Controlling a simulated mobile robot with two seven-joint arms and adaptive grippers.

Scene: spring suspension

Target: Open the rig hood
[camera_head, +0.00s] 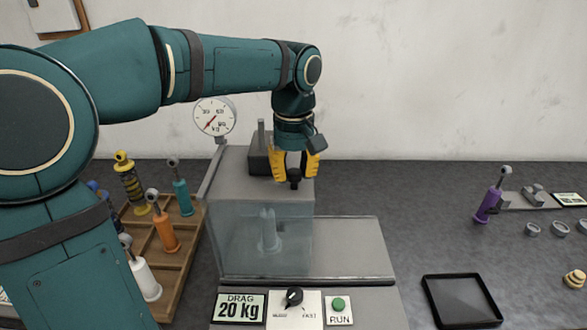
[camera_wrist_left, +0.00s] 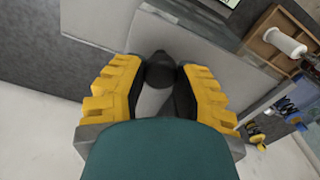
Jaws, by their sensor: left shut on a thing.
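The rig hood (camera_head: 235,235) is a see-through box with a grey top, standing over the left part of the grey rig base (camera_head: 350,250). A pale upright part (camera_head: 268,232) shows dimly inside it. My left gripper (camera_head: 294,172), with yellow fingers, points down at the hood's top right side. It is shut on a dark knob (camera_head: 294,182), which I take to be the hood's handle. In the left wrist view the dark knob (camera_wrist_left: 160,70) sits between the yellow fingers. The fingers hide part of the knob. My right gripper is not in view.
A dial gauge (camera_head: 214,117) stands behind the hood. A wooden rack (camera_head: 185,235) with several coloured shock absorbers is at left. The front panel has a DRAG display (camera_head: 238,308), a black dial (camera_head: 292,297) and a green RUN button (camera_head: 339,304). A black tray (camera_head: 462,300) lies at right.

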